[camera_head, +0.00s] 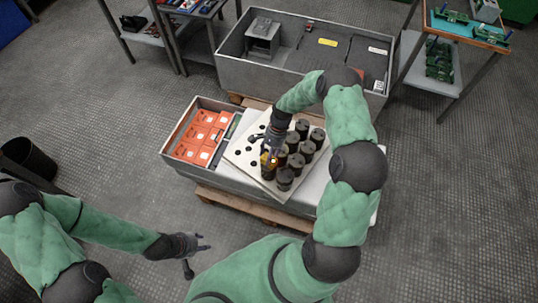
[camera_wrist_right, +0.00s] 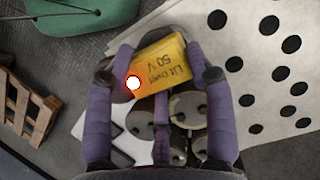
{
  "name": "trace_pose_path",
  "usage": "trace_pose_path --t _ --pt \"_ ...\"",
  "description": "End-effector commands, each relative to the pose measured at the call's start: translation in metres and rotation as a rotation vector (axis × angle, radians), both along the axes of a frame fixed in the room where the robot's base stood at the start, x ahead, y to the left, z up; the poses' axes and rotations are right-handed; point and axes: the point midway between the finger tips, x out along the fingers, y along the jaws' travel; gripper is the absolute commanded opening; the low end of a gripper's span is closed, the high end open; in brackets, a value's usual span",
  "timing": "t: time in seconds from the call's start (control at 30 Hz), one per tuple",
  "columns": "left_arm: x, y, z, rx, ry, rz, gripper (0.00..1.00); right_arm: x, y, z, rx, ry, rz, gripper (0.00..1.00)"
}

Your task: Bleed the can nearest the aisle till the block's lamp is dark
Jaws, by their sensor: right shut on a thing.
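My right gripper (camera_head: 269,150) is shut on a yellow block (camera_head: 268,160), above the left side of a group of dark cans (camera_head: 284,178). In the right wrist view the block (camera_wrist_right: 163,62) sits between the purple fingers, with upside-down lettering "Lit over 50 V". Its lamp (camera_wrist_right: 133,83) glows white with a red rim. Several can tops with small dark terminals (camera_wrist_right: 187,109) show below and behind the block. Whether the block touches a can's terminals is hidden. My left gripper (camera_head: 199,243) is open and empty over the floor.
The cans stand on a pale board with holes (camera_head: 240,156). Orange boxes (camera_head: 203,133) lie in the grey crate (camera_head: 176,132) to its left, above a wooden pallet (camera_head: 250,209). A larger grey bin (camera_head: 228,42) stands behind.

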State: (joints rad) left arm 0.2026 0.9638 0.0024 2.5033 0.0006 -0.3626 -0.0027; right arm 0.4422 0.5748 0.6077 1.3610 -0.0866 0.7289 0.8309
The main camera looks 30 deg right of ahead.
Motion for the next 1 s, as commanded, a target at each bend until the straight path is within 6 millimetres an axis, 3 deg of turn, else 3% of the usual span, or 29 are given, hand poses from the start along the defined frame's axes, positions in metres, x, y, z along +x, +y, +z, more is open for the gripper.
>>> trace_pose_path --t 0.13,0.17,0.23,0.67,1.0 --pt "0.0 0.0 0.0 0.0 0.0 0.0 0.4 0.0 0.0 0.0 0.0 0.0 0.0 0.16" --pt "0.0 0.0 0.0 0.0 0.0 0.0 0.4 0.0 0.0 0.0 0.0 0.0 0.0 0.63" --pt "0.0 0.0 0.0 0.0 0.0 0.0 0.4 0.0 0.0 0.0 0.0 0.0 0.0 0.82" --pt "0.0 0.0 0.0 0.0 0.0 0.0 0.4 0.001 -0.002 0.004 -0.001 0.0 0.0 0.82" --pt "0.0 0.0 0.0 0.0 0.0 0.0 0.4 0.009 -0.021 0.056 -0.002 -0.004 -0.001 0.82"
